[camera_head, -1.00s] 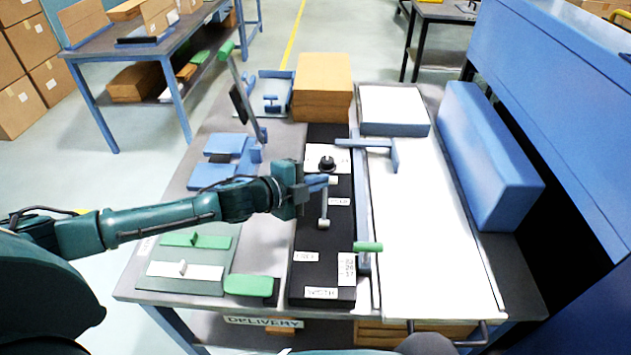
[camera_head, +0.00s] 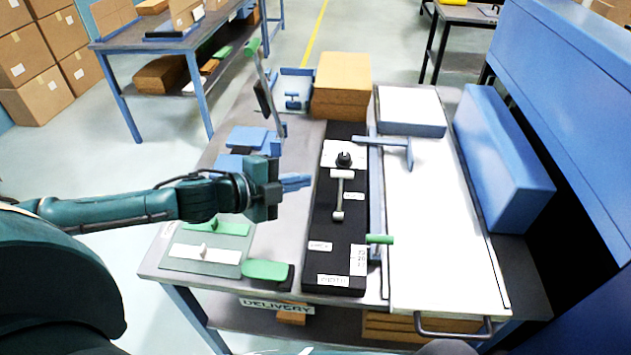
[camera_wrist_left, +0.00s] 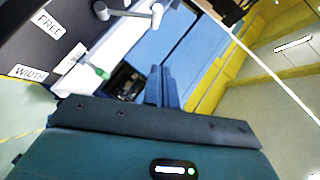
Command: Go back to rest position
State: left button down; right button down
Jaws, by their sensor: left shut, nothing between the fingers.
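My left gripper (camera_head: 295,182) comes in from the left in the head view. Its blue fingers are shut with nothing between them, raised above the workbench and left of the black panel (camera_head: 328,228). The fingers also show in the left wrist view (camera_wrist_left: 160,87). The panel has a silver lever (camera_head: 338,197) with a white end and a black knob (camera_head: 343,159) on a white plate. White labels sit on the panel; in the left wrist view I read FREE (camera_wrist_left: 48,25) and WIDTH (camera_wrist_left: 29,74). My right gripper is not in view.
A green handle (camera_head: 379,239) stands right of the panel, beside a long white board (camera_head: 440,220). A blue block (camera_head: 503,150) lies at the right. A stack of brown sheets (camera_head: 341,85) sits behind. A grey-green tray (camera_head: 208,250) and green pad (camera_head: 265,270) are at front left.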

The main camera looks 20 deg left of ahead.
pick_arm(q)
jog(key=shift+s+a+r, duration=0.1)
jog(key=shift+s+a, duration=0.1)
jog(key=shift+s, duration=0.05)
jog(key=s+d+f+n+y, duration=0.4)
jog(key=s+d+f+n, duration=0.15)
jog(key=n, duration=0.25)
jog(key=s+a+f+n+g+y, duration=0.25)
jog(key=s+n+g, duration=0.2)
jog(key=s, duration=0.35)
jog(key=s+a+f+n+g+y, duration=0.1)
jog(key=s+f+n+g, duration=0.4)
jog(key=s, duration=0.4)
jog(key=w+d+f+t+h, duration=0.3)
jog(key=w+d+f+t, duration=0.2)
jog(key=f+t, duration=0.2)
jog(key=shift+w+d+f+t, duration=0.15)
jog(key=shift+w+d+t, duration=0.15)
jog(key=shift+d+t, duration=0.15)
